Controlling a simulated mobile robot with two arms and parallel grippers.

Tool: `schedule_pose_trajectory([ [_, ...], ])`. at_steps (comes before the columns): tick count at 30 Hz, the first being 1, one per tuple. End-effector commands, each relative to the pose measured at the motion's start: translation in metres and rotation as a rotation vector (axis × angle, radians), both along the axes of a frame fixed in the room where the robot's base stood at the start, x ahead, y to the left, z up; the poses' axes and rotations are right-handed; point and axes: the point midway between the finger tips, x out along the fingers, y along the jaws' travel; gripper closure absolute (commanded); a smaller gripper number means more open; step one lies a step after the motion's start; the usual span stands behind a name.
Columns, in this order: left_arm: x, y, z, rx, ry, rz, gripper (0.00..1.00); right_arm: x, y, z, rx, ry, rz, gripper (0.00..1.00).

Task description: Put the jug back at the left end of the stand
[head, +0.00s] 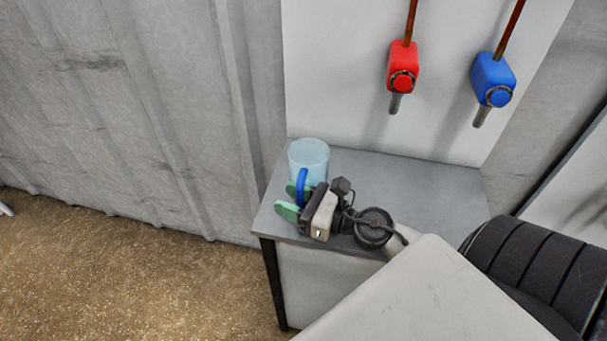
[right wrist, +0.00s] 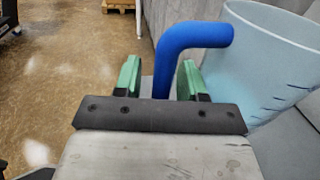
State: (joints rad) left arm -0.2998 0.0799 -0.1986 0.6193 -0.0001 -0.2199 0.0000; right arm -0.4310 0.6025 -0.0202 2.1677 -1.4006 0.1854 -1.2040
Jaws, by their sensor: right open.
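The jug (head: 309,157) is a clear light-blue vessel with a blue handle. It stands upright at the left end of the grey stand (head: 420,190). My right gripper (head: 290,200) is at the jug's handle, with its green fingers apart. In the right wrist view the blue handle (right wrist: 190,45) rises between the two green fingers (right wrist: 160,78), with a gap visible on the left side. The jug body (right wrist: 265,65) is to the right of the fingers there. My left gripper is not in view.
A red tap (head: 403,68) and a blue tap (head: 493,80) hang on the white panel above the stand. A corrugated grey wall (head: 120,90) runs left of the stand. The stand's top right of the jug looks clear behind my arm.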

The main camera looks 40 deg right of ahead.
Motion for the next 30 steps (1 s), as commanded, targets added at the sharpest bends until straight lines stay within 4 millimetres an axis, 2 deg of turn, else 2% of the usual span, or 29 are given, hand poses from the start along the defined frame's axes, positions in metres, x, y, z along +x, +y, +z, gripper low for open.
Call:
schedule_pose_trajectory([
  [5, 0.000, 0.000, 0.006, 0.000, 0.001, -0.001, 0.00, 0.000, 0.000, 0.006, 0.000, 0.000, 0.000, 0.59],
  [11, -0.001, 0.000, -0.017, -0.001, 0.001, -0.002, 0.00, -0.023, -0.013, -0.004, 0.000, 0.004, -0.002, 0.59],
  [17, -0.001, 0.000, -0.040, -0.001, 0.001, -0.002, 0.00, -0.057, -0.031, -0.004, -0.001, 0.004, -0.002, 0.59],
  [18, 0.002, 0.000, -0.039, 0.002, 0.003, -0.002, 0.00, -0.061, -0.034, -0.002, 0.003, 0.003, -0.003, 0.59],
  [21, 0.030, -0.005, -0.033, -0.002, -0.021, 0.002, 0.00, -0.074, -0.042, -0.001, 0.003, 0.003, -0.004, 0.59],
  [24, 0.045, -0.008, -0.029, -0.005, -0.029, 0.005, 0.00, -0.086, -0.049, 0.000, 0.001, 0.002, -0.004, 0.59],
  [30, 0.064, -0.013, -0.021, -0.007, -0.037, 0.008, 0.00, -0.101, -0.057, 0.002, 0.001, 0.000, -0.001, 0.59],
])
